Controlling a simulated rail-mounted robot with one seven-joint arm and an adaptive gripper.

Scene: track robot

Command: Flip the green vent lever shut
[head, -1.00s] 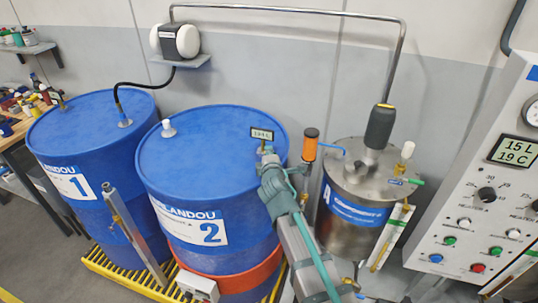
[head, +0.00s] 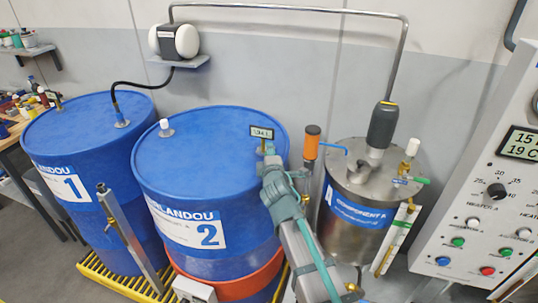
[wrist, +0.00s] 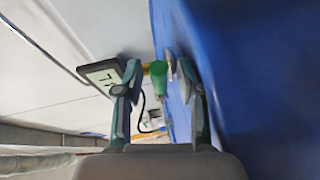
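A small green lever (head: 422,181) sticks out to the right from the lid fittings of the metal tank (head: 345,236), well to the right of my gripper in the head view. My gripper (head: 268,152) is at the right rim of blue drum 2 (head: 210,170), beside its small display (head: 262,132). In the wrist view, my gripper (wrist: 163,95) has its two fingers apart. A green cylindrical handle (wrist: 158,74) shows between or beyond them; I cannot tell if it is the lever on the tank. No contact is clear.
A bent pipe and dark hose fitting (head: 383,125) rise above the tank. A control panel (head: 485,225) is at right. Blue drum 1 (head: 85,125) is at left.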

